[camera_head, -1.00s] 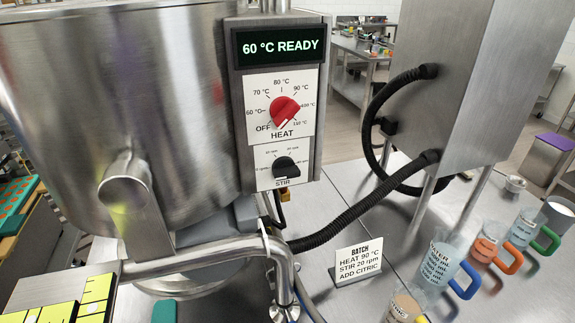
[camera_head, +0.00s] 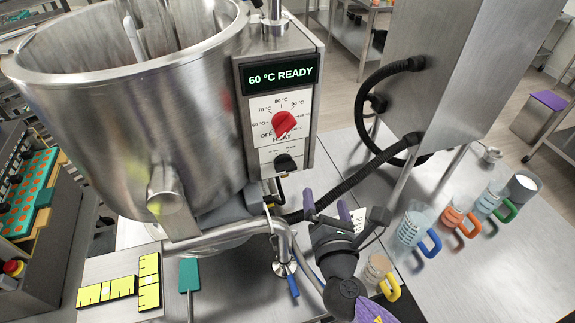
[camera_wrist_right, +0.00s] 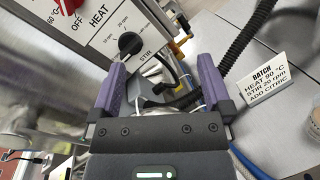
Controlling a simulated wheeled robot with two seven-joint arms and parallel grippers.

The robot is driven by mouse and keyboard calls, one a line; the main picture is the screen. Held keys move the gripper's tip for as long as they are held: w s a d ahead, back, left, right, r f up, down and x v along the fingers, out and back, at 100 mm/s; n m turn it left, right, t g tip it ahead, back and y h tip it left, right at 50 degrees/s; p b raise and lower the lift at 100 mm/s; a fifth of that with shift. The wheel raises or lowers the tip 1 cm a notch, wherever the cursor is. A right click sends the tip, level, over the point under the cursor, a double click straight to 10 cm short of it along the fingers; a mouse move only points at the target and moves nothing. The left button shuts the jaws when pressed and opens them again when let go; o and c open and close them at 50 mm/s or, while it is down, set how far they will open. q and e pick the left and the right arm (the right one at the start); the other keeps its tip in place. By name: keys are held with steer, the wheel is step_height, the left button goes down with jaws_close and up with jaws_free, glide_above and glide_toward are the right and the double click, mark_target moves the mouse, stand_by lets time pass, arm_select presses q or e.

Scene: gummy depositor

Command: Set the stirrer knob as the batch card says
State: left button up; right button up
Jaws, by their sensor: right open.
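The black STIR knob (camera_head: 285,163) sits low on the kettle's control panel. It shows larger in the right wrist view (camera_wrist_right: 130,44); which mark it points at is not clear. The batch card (camera_wrist_right: 275,82) reads HEAT 90 °C, STIR 20 rpm, ADD CITRIC. In the head view the card (camera_head: 359,217) is mostly hidden behind my right gripper. My right gripper (camera_head: 327,208) is open and empty, purple fingers apart, below and to the right of the knob, not touching it. My left gripper is out of view.
The red HEAT knob (camera_head: 284,123) is just above, under a display (camera_head: 280,78) reading 60 °C READY. A black hose (camera_head: 350,185) runs right of the panel. A bent steel pipe (camera_head: 235,232) lies below. Several handled beakers stand to the right, including a blue-handled one (camera_head: 411,229).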

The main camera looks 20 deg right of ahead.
mark_target(288, 170)
steer(key=w+a+n+y, duration=0.1)
steer(key=w+n, duration=0.2)
steer(key=w+a+n+y, duration=0.1)
steer(key=w+n, duration=0.2)
steer(key=w, duration=0.1)
steer(key=w+a+f+n+t+y, duration=0.1)
steer(key=w+a+n+y, duration=0.1)
steer(key=w+n, duration=0.1)
steer(key=shift+w+a, duration=0.1)
steer(key=shift+w, duration=0.5)
steer(key=c, duration=1.2)
steer(key=shift+c, duration=0.2)
